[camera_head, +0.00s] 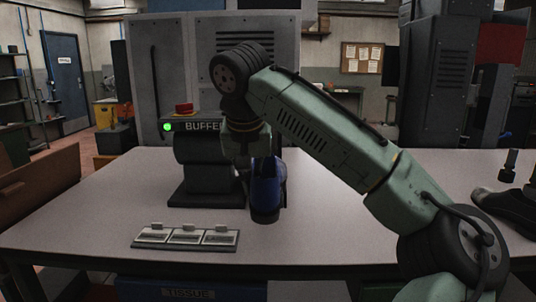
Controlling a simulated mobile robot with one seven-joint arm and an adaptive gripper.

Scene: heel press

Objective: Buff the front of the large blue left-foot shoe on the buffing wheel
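A blue shoe (266,192) hangs above the table, close to the right side of the buffing wheel (203,157). Its lower end points down toward the table and the near side. My wrist (246,135) is directly above the shoe. My gripper's fingers are hidden behind the wrist and the shoe, so their grip does not show. The buffer stands on a dark base with a lit green lamp (167,127) and a red button (184,108). I cannot tell whether the shoe touches the wheel, or which foot it is for.
A tray with several white labelled pieces (186,237) lies at the front left of the table (330,230). A dark shoe (507,208) lies at the right edge near a small black object (509,165). The table's centre right is clear beneath my arm.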

